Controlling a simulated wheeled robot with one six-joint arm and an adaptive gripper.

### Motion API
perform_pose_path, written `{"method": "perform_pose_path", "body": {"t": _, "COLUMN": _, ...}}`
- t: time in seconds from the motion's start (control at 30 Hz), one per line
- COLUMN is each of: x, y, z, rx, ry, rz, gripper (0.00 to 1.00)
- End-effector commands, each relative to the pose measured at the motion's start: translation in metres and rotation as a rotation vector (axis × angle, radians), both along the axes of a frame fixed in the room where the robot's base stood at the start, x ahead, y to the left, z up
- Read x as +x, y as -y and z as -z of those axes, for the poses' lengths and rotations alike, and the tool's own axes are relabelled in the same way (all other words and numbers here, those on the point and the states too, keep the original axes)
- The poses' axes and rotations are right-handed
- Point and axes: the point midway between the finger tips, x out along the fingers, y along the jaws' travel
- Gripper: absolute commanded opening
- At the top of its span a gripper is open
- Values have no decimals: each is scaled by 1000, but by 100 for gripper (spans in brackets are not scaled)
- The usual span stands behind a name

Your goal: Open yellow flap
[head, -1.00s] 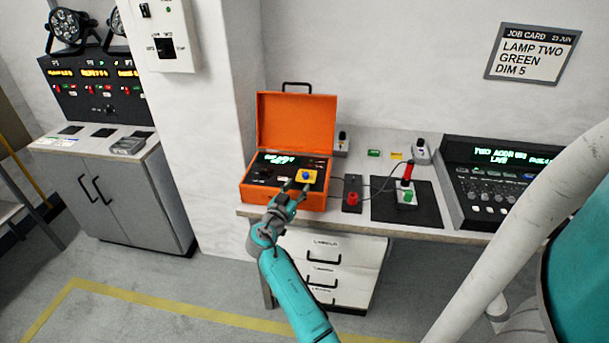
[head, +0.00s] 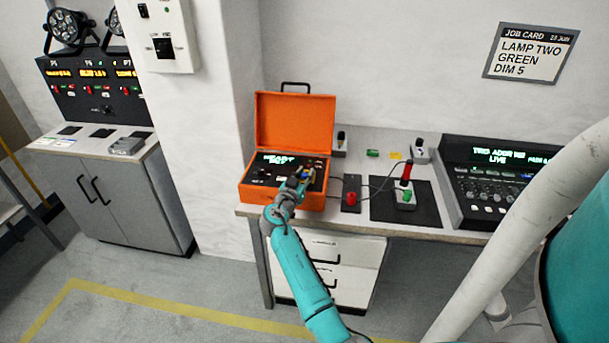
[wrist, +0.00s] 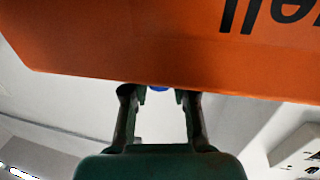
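The orange case (head: 283,204) stands with its lid raised on the bench. In the head view, the yellow flap (head: 311,174) at the right of its dark panel is mostly hidden by my gripper (head: 301,178). In the wrist view, my gripper (wrist: 158,92) has its two fingers apart. A small blue part (wrist: 159,88), likely the flap's blue knob, shows between the fingertips. I cannot tell whether the fingers touch it. Orange case surface (wrist: 120,55) fills the upper part of the wrist view. Whether the flap is raised is not clear.
Right of the case are a red-button box (head: 351,198), a black mat (head: 427,212) with a red-handled switch, and a console (head: 490,185). A cable runs between the box and mat. Grey cabinet (head: 125,205) stands at the left. The floor in front is clear.

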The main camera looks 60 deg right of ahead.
Motion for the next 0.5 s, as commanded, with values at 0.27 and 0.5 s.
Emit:
{"method": "perform_pose_path", "body": {"t": 0.27, "x": 0, "y": 0, "z": 0, "rx": 2, "ry": 0, "rz": 0, "gripper": 0}}
{"method": "perform_pose_path", "body": {"t": 0.5, "x": 1, "y": 1, "z": -4, "rx": 45, "ry": -17, "rz": 0, "gripper": 0}}
